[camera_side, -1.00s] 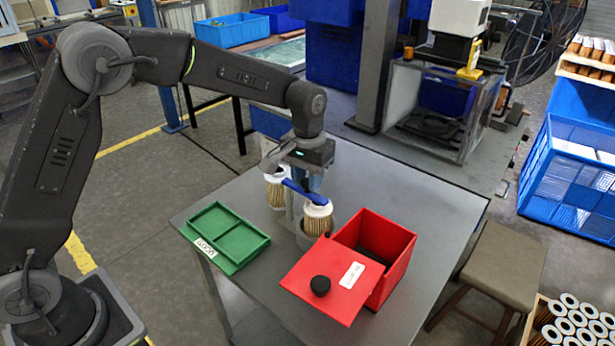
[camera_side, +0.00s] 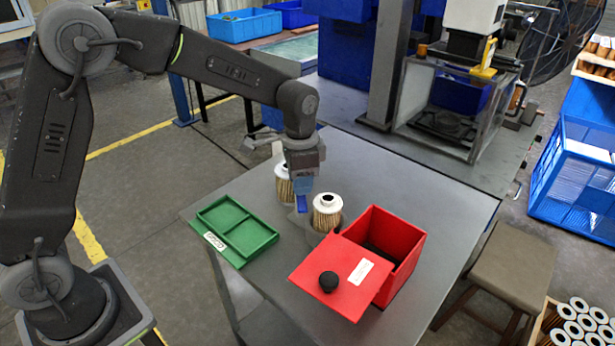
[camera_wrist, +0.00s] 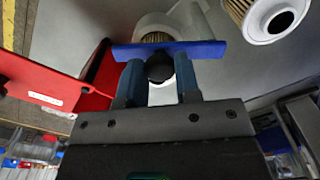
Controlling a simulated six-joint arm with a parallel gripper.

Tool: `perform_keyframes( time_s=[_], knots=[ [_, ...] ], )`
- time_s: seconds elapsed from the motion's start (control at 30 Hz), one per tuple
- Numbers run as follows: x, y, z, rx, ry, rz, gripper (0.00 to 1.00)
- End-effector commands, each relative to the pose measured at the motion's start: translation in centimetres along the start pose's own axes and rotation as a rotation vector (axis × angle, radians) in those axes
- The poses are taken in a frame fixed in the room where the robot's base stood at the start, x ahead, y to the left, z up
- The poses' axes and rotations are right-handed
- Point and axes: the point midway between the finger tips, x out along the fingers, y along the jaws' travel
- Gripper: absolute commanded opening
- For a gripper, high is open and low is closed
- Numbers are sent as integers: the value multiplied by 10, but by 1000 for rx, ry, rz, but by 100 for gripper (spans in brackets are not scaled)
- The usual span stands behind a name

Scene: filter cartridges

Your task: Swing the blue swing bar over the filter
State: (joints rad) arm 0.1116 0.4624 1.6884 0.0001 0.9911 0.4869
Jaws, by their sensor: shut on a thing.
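The blue swing bar (camera_side: 302,203) is held by my gripper (camera_side: 301,188), which points down over the table. In the side view the bar is seen nearly end-on, just left of a pleated filter (camera_side: 327,213), whose white top shows uncovered. In the wrist view the bar (camera_wrist: 172,50) lies crosswise at the fingertips, with a dark round knob (camera_wrist: 160,68) between the fingers (camera_wrist: 160,75). Behind it, a partly hidden filter (camera_wrist: 155,38) and pale grey round part show. The bar's pivot is hidden.
A second filter (camera_side: 283,185) stands behind and left; my gripper partly hides it. A green two-compartment tray (camera_side: 238,252) lies left. A red box (camera_side: 405,262) stands right, its knobbed red lid (camera_side: 318,293) leaning at its front. The table's right side is clear.

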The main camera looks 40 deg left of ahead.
Motion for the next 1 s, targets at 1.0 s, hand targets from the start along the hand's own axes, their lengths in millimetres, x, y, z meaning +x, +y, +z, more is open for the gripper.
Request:
perform_keyframes(
  time_s=[1.0],
  knots=[
    [-1,-13,29,582,2,-1,0]
  ],
)
